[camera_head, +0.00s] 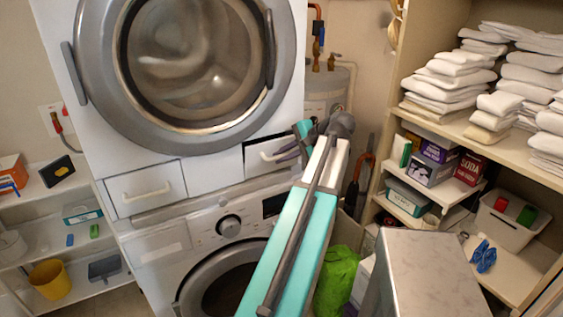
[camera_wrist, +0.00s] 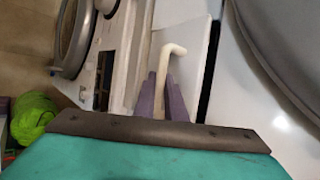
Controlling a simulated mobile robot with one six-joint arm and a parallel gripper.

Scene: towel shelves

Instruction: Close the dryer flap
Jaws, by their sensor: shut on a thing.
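The dryer flap (camera_head: 258,168) is a small white panel low on the right of the upper machine. It sits tilted, with a dark gap along its top edge. Its pale bar handle (camera_head: 272,155) also shows in the wrist view (camera_wrist: 170,50). My gripper (camera_head: 291,152) reaches the flap from the right. In the wrist view its purple fingers (camera_wrist: 162,90) are shut on the handle, one on each side. The arm hides part of the flap's right end in the head view.
A white drawer (camera_head: 145,188) is at the dryer's lower left. A washer (camera_head: 215,245) stands below. Towel shelves (camera_head: 465,130) are on the right. A grey-topped block (camera_head: 425,270) and a green bag (camera_head: 338,280) are near my arm.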

